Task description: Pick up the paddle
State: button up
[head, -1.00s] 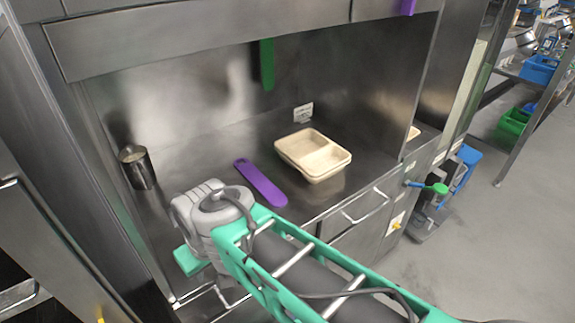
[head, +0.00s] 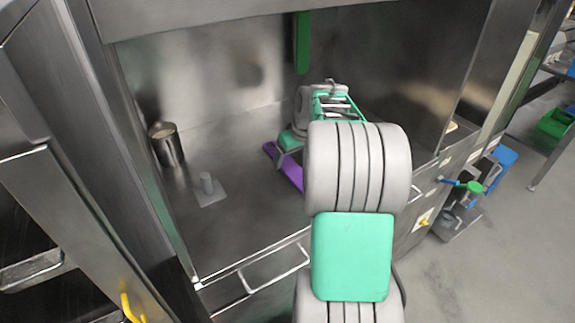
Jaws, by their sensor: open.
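The purple paddle (head: 292,174) lies flat on the steel counter, partly covered by my arm and hand. My gripper (head: 281,157) is low over the paddle, with its grey end part crossing the paddle near its far left end. It is open. The fingertips are small and partly hidden, so I cannot tell whether they touch the paddle or straddle it.
A metal cup (head: 166,146) stands at the counter's back left. A grey plate with a short peg (head: 208,190) sits in front of it. A green strip (head: 302,42) hangs above. The front left counter is clear. My arm blocks the right part.

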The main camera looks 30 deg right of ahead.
aim_at(288, 165)
jog(key=shift+x, duration=1.15)
jog(key=shift+c, duration=0.4)
jog(key=c, duration=1.4)
